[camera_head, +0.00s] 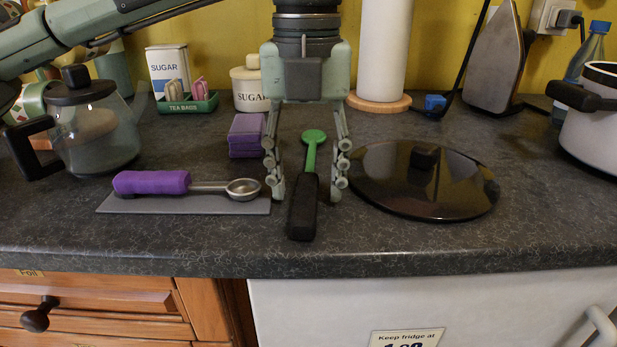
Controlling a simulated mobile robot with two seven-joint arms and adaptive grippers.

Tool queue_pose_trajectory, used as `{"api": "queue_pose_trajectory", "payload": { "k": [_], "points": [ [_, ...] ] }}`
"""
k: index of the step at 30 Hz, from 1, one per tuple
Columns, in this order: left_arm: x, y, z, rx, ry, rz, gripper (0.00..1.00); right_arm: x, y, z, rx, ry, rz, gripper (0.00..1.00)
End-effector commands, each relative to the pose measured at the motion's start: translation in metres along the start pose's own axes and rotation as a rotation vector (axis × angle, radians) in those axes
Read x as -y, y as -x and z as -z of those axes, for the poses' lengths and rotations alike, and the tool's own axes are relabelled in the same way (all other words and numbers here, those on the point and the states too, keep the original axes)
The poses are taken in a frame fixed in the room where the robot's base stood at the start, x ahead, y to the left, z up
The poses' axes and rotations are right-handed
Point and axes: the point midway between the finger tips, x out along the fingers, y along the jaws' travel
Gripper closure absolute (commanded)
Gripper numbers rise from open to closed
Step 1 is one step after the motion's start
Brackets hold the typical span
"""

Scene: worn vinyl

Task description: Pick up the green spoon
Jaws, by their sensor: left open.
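The green spoon (312,148) has a green head and neck and a thick black handle (303,208). It lies on the dark worktop, head toward the back and handle toward the front edge. My left gripper (306,196) is open and points down, with one finger on each side of the spoon. No finger clearly touches it, and I cannot tell how high the fingertips are above the worktop. My right gripper is not in view.
A purple-handled scoop (152,182) lies on a grey mat (185,205) to the left. A dark round lid (455,190) lies close on the right. The front worktop strip is clear.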

Motion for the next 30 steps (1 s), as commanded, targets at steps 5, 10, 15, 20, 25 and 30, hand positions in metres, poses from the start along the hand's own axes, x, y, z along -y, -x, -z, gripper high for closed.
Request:
{"api": "queue_pose_trajectory", "payload": {
  "k": [5, 10, 15, 20, 25, 30],
  "points": [
    [0.000, 0.000, 0.000, 0.000, 0.000, 0.000, 0.69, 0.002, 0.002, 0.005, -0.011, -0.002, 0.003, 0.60],
    [0.000, 0.000, 0.000, 0.000, 0.000, 0.000, 0.90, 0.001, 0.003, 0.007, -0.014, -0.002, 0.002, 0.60],
    [0.000, 0.001, 0.000, 0.000, 0.000, 0.000, 1.00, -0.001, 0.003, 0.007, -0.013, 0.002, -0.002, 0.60],
    [0.000, 0.001, 0.000, 0.000, 0.000, 0.000, 1.00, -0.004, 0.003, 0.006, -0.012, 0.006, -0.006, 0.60],
    [0.000, 0.012, -0.001, 0.003, 0.001, 0.001, 1.00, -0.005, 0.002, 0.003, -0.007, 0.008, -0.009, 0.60],
    [0.001, 0.045, -0.001, 0.005, 0.002, 0.002, 1.00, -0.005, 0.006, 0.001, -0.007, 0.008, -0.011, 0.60]
  ]
}}
